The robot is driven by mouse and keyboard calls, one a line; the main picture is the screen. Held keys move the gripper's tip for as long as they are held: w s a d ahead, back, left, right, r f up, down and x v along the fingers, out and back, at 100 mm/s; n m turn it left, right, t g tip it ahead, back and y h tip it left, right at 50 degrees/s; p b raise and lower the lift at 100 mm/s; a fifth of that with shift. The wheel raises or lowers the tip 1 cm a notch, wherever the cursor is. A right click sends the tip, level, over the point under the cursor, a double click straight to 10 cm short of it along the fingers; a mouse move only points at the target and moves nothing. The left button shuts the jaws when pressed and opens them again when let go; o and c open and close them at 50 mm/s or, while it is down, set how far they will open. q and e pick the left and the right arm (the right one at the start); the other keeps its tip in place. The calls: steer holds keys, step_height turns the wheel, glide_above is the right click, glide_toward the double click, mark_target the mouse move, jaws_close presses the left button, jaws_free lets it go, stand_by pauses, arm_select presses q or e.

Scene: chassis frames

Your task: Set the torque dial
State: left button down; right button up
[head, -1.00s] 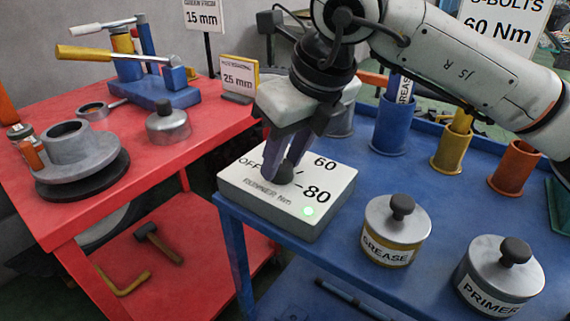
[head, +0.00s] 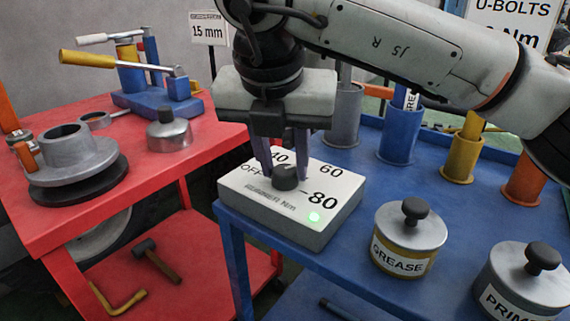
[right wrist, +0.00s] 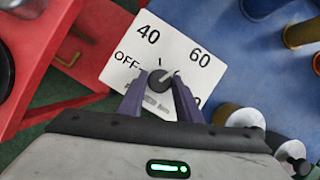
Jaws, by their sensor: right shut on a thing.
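The torque dial is a dark round knob (head: 285,178) on a white-topped box (head: 265,203) at the blue table's near left corner. OFF, 40, 60 and 80 are printed around it. A green light glows on the box's near right part. My right gripper (head: 284,172) points down with its purple fingers either side of the knob, shut on it. The right wrist view also shows the knob (right wrist: 161,80) between the fingertips. A short pale mark on its upper right seems to point towards 60, but it is small. My left gripper is out of view.
The GREASE pot (head: 408,240) and PRIMER pot (head: 520,283) stand right of the box. Several coloured cups, including a blue one (head: 399,134), line the table's back. A red table (head: 185,155) with tools stands left. A U-BOLTS sign (head: 507,18) is partly covered by my arm.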

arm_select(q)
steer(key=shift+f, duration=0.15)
arm_select(e)
steer(key=shift+a+m+h, duration=0.1)
steer(key=shift+m+h, duration=0.2)
steer(key=shift+m, duration=0.6)
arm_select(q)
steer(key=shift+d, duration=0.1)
arm_select(e)
steer(key=o, duration=1)
steer(key=v, duration=0.2)
steer(key=shift+r+p, duration=0.3)
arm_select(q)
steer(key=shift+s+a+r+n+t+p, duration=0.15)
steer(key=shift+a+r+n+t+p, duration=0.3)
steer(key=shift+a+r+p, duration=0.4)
arm_select(e)
steer(key=v, duration=0.7)
steer(key=shift+s+a+r, duration=0.1)
steer(key=shift+s+r, duration=0.05)
steer(key=shift+r, duration=0.15)
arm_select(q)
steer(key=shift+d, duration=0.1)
